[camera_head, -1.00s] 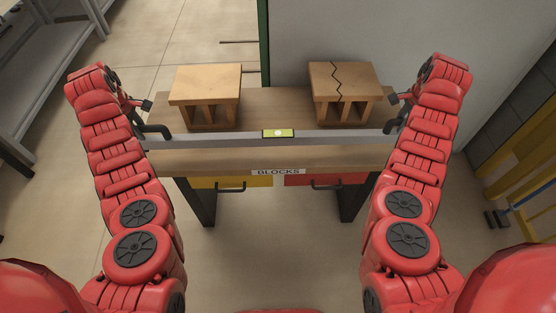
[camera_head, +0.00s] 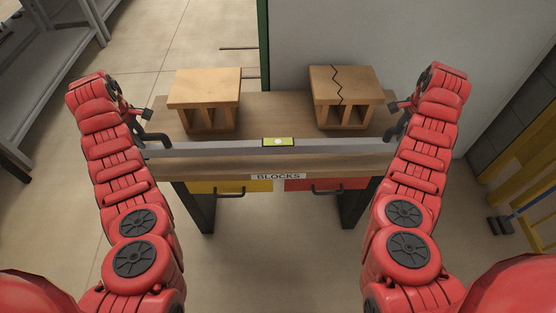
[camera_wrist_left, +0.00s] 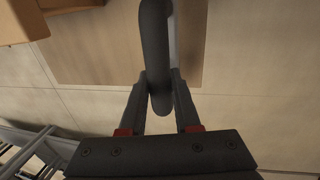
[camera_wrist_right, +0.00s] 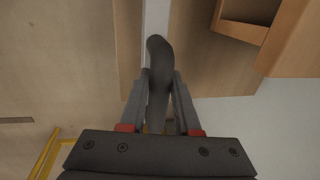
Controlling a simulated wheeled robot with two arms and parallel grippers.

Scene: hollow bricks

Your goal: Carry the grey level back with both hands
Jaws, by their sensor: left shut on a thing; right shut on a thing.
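The grey level (camera_head: 225,149) is a long straight bar with a yellow-green vial (camera_head: 278,142) at its middle. It lies crosswise over the front part of the table top, and I cannot tell whether it touches the wood. A black handle sits at each end. My left gripper (camera_wrist_left: 159,92) is shut on the left handle (camera_wrist_left: 155,45), which also shows in the head view (camera_head: 155,139). My right gripper (camera_wrist_right: 160,92) is shut on the right handle (camera_wrist_right: 158,60). In the head view the level looks about even from end to end.
On the table (camera_head: 275,105), behind the level, stand a plain hollow brick (camera_head: 205,87) at left and a cracked hollow brick (camera_head: 345,85) at right. The front has a BLOCKS label (camera_head: 278,176), a yellow drawer (camera_head: 205,187) and a red drawer (camera_head: 350,184). A wall rises behind.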

